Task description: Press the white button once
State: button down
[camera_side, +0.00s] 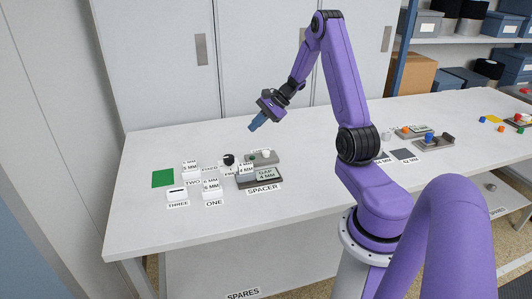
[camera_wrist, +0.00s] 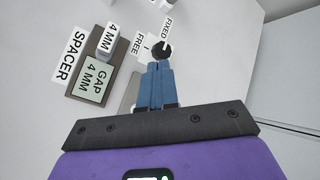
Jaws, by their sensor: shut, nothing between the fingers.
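A small white knob-like piece, which looks like the white button (camera_side: 267,152), stands on a grey base plate (camera_side: 275,158) at the back of the labelled group in the side view. A small green spot lies on the same plate to its left. My gripper (camera_side: 251,128) is above and behind this plate, pointing down, well clear of the table. In the wrist view my gripper's blue fingers (camera_wrist: 158,68) are together with nothing between them. The button cannot be made out there; the fingers hide most of what may be its plate.
A black knob (camera_side: 228,159) with FIXED and FREE labels stands left of the plate; it also shows just beyond the fingertips in the wrist view (camera_wrist: 161,49). The SPACER tray (camera_side: 243,184), white blocks and a green square (camera_side: 163,178) lie nearby. The front table strip is clear.

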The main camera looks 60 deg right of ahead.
aim_at(266, 154)
jog(key=s+d+f+m+t+h, duration=0.1)
jog(key=d+m, duration=0.1)
jog(key=d, duration=0.4)
jog(key=shift+s+d+f+m, duration=0.2)
jog(key=shift+s+m, duration=0.15)
jog(key=shift+m, duration=0.05)
jog(key=shift+f, duration=0.1)
jog(key=shift+f, duration=4.35)
jog(key=shift+f, duration=0.1)
jog(key=shift+f, duration=0.3)
jog(key=shift+f, duration=0.5)
jog(key=shift+r, duration=0.95)
jog(key=shift+r, duration=0.1)
